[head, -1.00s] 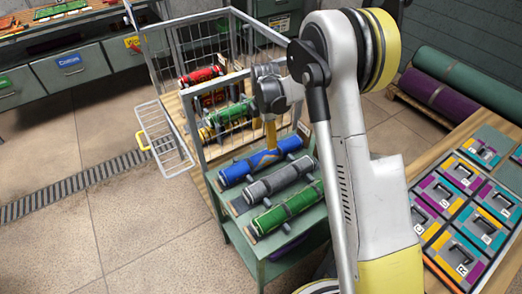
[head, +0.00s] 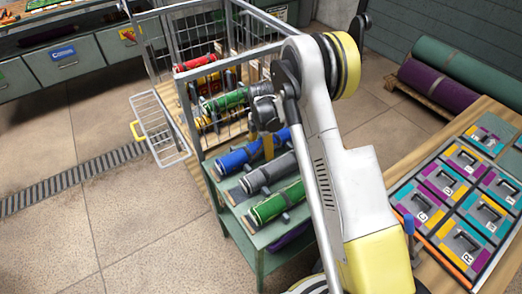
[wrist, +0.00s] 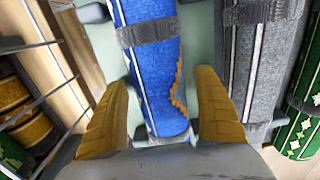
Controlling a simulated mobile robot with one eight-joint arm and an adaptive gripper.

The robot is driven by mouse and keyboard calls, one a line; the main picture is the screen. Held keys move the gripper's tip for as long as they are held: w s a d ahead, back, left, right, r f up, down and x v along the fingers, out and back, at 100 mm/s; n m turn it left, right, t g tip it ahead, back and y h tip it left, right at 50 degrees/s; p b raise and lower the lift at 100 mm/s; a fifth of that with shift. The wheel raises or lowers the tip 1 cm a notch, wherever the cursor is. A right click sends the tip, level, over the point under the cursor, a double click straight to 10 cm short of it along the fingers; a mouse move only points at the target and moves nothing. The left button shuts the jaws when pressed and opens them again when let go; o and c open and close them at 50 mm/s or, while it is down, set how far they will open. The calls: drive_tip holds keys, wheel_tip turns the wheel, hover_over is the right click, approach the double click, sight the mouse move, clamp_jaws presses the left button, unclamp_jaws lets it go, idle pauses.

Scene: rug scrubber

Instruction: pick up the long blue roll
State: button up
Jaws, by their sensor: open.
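The long blue roll (head: 234,160) lies on top of a green stand (head: 236,208), beside a grey roll (head: 268,174) and a green roll (head: 276,203). My gripper (head: 268,147) is over the right part of the blue roll in the head view. In the wrist view, the blue roll (wrist: 150,65) has a grey strap and an orange jagged edge near its close end. My gripper (wrist: 157,85) is open, with one yellow finger on each side of the roll. Its right finger is close to the grey roll (wrist: 256,60). I cannot tell whether the fingers touch anything.
A wire cage cart (head: 190,55) behind the stand holds red, green and yellow rolls. Its wire flap (head: 160,128) hangs out to the left. A wooden table (head: 440,265) with lettered colored panels stands at right. Large rolls (head: 438,83) lie at back right. Floor at left is clear.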

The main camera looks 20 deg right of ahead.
drive_tip(key=c, duration=1.5)
drive_tip(key=shift+r, duration=0.1)
